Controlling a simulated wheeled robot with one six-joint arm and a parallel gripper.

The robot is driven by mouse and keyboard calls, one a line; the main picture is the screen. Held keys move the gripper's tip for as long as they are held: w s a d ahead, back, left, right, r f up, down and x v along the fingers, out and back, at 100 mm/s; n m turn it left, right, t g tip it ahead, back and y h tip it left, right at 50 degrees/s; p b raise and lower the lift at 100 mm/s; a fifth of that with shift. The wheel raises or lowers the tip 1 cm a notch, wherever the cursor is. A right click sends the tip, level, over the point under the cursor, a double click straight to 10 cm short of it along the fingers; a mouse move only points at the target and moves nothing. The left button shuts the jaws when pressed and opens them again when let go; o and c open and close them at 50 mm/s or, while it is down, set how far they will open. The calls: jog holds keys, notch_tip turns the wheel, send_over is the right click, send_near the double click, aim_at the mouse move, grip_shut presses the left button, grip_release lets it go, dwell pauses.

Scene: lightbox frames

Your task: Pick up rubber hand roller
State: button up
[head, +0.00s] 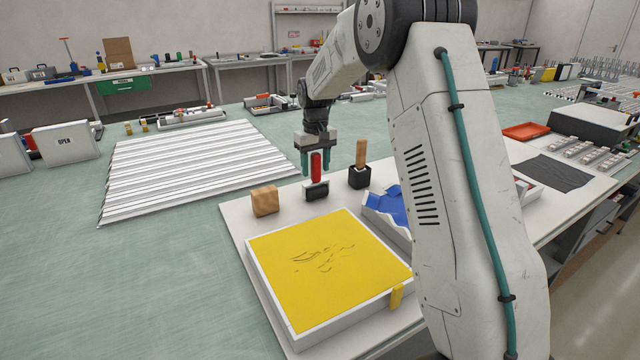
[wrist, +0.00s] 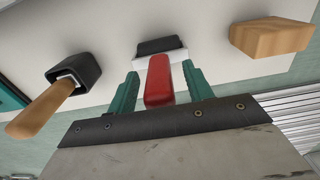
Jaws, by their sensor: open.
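The rubber hand roller has a red handle (head: 316,165) and a black roller head (head: 316,191). It stands upright on the white board, handle up. My gripper (head: 318,172) points down over it with its green fingers apart, one on each side of the red handle. In the wrist view the red handle (wrist: 158,80) lies between the two fingertips (wrist: 160,85), with visible gaps on both sides. The black roller head (wrist: 161,46) shows beyond the fingers. No finger visibly touches the handle.
A tan block (head: 265,201) stands left of the roller. A wooden-handled tool in a black holder (head: 359,177) stands right. A yellow panel in a white frame (head: 330,262) lies in front, with a blue item (head: 388,206) beside it. White ribbed panels (head: 190,165) lie behind left.

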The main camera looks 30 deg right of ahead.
jog(key=c, duration=1.1)
jog(key=shift+o, duration=0.2)
